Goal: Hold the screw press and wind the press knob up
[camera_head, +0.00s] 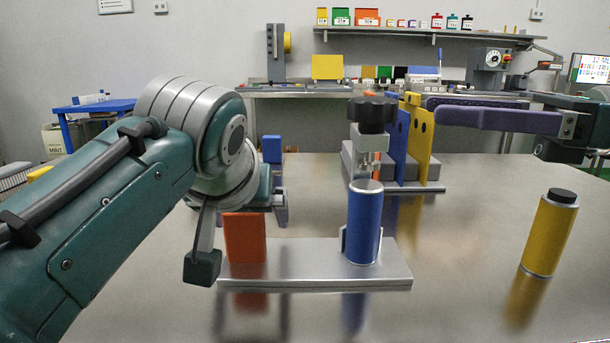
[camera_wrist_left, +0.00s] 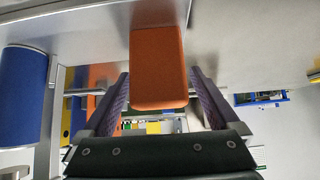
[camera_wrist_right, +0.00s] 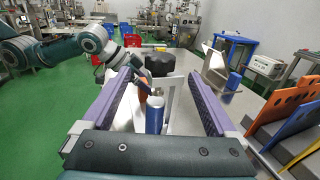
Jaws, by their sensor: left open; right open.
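The screw press has a silver base plate (camera_head: 315,280), an upright orange block (camera_head: 245,240), a blue cylinder (camera_head: 363,225) and a black press knob (camera_head: 372,114) above the cylinder on a metal screw. My left gripper (camera_head: 268,205) is open at the orange block, partly hidden by my wrist. In the left wrist view the orange block (camera_wrist_left: 158,60) stands between the two fingers, with gaps visible beside it. My right gripper (camera_head: 432,109) is open and empty, right of the knob at about its height. In the right wrist view the knob (camera_wrist_right: 162,63) appears between and beyond the fingertips.
A yellow cylinder with a black cap (camera_head: 550,232) stands on the metal table at the right. Behind the press is a rack with blue and yellow panels (camera_head: 418,145), close to my right gripper in the picture. The front table area (camera_head: 450,310) is clear.

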